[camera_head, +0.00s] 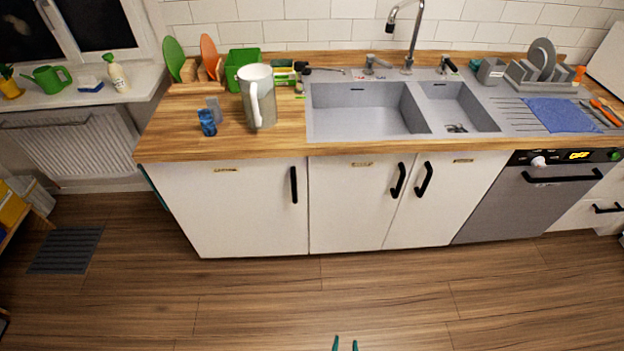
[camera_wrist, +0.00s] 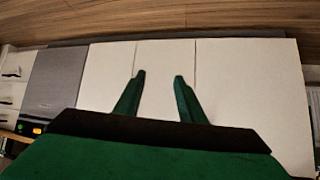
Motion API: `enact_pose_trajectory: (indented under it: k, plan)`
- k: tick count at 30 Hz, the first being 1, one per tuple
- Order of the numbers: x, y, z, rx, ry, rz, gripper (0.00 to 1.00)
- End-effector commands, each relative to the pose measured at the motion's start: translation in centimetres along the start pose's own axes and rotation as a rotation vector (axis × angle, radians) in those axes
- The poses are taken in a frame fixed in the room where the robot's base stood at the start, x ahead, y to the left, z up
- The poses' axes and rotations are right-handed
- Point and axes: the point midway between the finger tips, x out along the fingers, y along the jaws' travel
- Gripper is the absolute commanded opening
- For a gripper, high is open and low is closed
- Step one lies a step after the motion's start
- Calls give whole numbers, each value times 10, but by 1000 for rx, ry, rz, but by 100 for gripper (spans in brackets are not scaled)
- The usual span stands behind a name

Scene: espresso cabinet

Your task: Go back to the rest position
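My gripper (camera_head: 345,344) shows only as two teal fingertips at the bottom edge of the head view, over the wooden floor. In the wrist view my gripper (camera_wrist: 158,76) has its two green fingers apart with nothing between them. The white cabinet fronts (camera_wrist: 215,70) lie beyond the fingers, clear of them. The wrist picture is upside down relative to the head view. The rest of my arm is out of the head view.
A counter (camera_head: 200,143) with a sink (camera_head: 365,108) runs across the back above closed cabinets (camera_head: 240,205) and a dishwasher (camera_head: 520,200). A pitcher (camera_head: 262,105) stands on the counter. A grey mat (camera_head: 66,250) lies at left. The floor (camera_head: 300,300) before the cabinets is clear.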

Motion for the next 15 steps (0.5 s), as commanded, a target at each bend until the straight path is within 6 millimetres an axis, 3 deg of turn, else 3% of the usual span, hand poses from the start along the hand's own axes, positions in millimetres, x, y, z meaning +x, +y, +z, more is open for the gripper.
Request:
enact_pose_trajectory:
  k: [1, 8, 15]
  plan:
    - [-21, -6, 0, -16, 22, -6, 36]
    - [-108, -31, -27, -73, 156, -41, 36]
    - [-204, -57, -73, -112, 301, -106, 36]
